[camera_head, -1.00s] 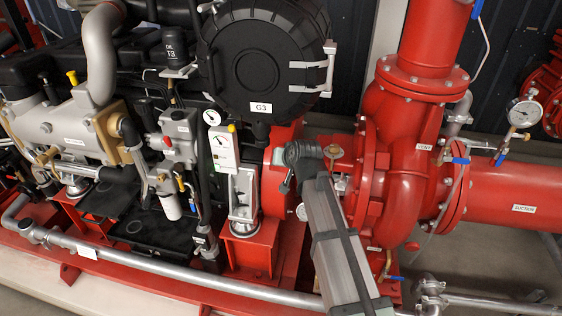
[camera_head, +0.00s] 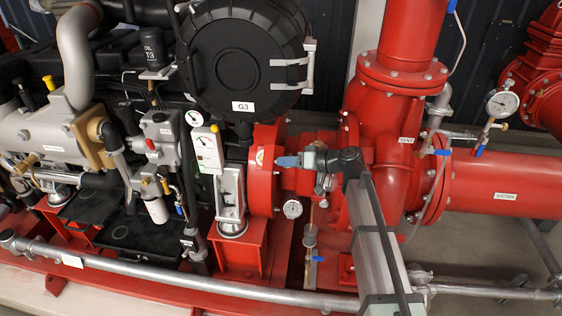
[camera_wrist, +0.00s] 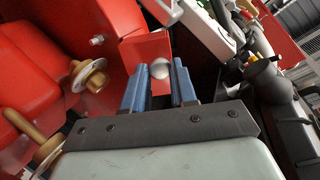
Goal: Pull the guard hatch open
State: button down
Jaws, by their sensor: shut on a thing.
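My gripper (camera_head: 286,162) reaches in from the right, its blue fingers pointing left toward the red housing behind the round black cover. In the wrist view its two blue fingers (camera_wrist: 160,78) stand on either side of a small pale round knob (camera_wrist: 160,69). They are shut on this knob. The knob sits at the lower edge of a small red plate (camera_wrist: 146,47), which looks like the guard hatch. In the head view the red guard (camera_head: 297,181) lies between engine and pump, partly behind my gripper. How far the hatch stands open cannot be told.
A small gauge (camera_head: 292,209) is just below my gripper. The red pump casing (camera_head: 383,130) stands to the right. The black round cover labelled G3 (camera_head: 243,60) is above left. A grey pipe (camera_head: 190,280) runs along the front.

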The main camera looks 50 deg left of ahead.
jog(key=shift+w+d+f+n+g, duration=0.1)
jog(key=shift+w+f+n+g, duration=0.15)
jog(key=shift+w+n+g, duration=0.4)
jog(key=shift+w+d+f+n+g, duration=0.1)
jog(key=shift+w+f+n+g, duration=0.15)
jog(key=shift+g, duration=0.7)
jog(key=shift+w+f+n+g, duration=0.3)
jog(key=shift+w+n+g, duration=0.15)
jog(key=shift+g, duration=0.35)
jog(key=shift+w, duration=0.1)
jog(key=c, duration=0.9)
grip_release()
notch_tip(320, 180, up, 10)
